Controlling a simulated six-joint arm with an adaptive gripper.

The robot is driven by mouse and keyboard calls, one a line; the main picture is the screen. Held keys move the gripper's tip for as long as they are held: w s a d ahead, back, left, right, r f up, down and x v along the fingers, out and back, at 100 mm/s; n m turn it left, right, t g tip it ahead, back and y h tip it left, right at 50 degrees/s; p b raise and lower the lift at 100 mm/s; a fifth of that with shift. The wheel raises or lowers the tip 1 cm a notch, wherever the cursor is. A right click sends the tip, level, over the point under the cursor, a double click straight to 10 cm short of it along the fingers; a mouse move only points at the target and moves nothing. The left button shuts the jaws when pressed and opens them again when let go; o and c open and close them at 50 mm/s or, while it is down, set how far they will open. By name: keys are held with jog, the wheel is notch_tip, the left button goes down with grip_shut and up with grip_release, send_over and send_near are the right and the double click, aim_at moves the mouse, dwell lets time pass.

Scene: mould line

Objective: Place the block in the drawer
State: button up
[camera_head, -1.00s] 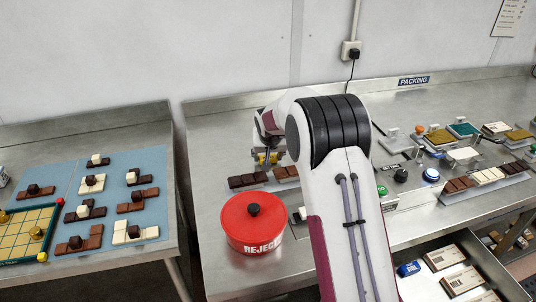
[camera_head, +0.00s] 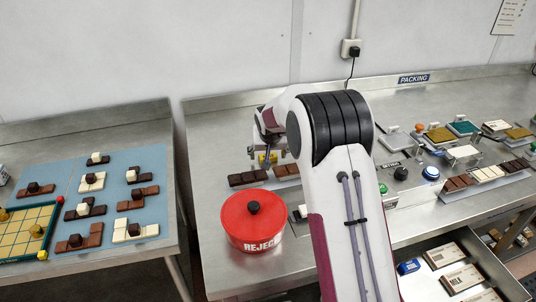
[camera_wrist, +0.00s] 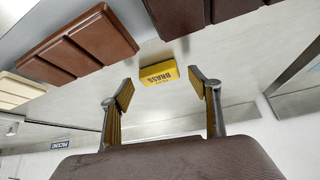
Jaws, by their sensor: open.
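A small yellow block (camera_wrist: 158,76) with dark lettering that reads BRASS lies on the steel bench in the wrist view. My gripper (camera_wrist: 160,82) is open, with one finger on each side of the block in the picture and a gap to both. A yellow patch shows at my gripper (camera_head: 267,154) in the head view, behind the dark chocolate bar; block and finger pads are hard to tell apart there. The drawer (camera_head: 394,293) is open at lower right. It holds a blue block (camera_head: 408,267) and several pale labelled boxes (camera_head: 443,255). My arm hides part of the bench.
Chocolate bars (camera_head: 248,178) lie in front of my gripper. A red REJECT pot (camera_head: 253,224) stands nearer. A blue button (camera_head: 430,173) and a black knob (camera_head: 401,174) sit right of my arm. A separate left bench (camera_head: 110,269) carries chocolate pieces and a game board.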

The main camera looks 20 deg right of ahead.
jog(key=shift+v, duration=3.45)
jog(key=shift+s+d, duration=0.1)
jog(key=shift+s, duration=0.1)
jog(key=s+a+r, duration=0.1)
jog(key=s+r, duration=0.6)
jog(key=s, duration=0.3)
jog(key=s+a+r, duration=0.2)
jog(key=s+r, duration=0.4)
jog(key=s, duration=0.5)
jog(key=s+a+f+n+y, duration=0.1)
jog(key=s+a+n, duration=0.1)
jog(key=s, duration=2.3)
jog(key=shift+f+g, duration=0.35)
jog(key=shift+g, duration=0.05)
jog(key=shift+o, duration=0.5)
jog(key=shift+s+a, duration=0.1)
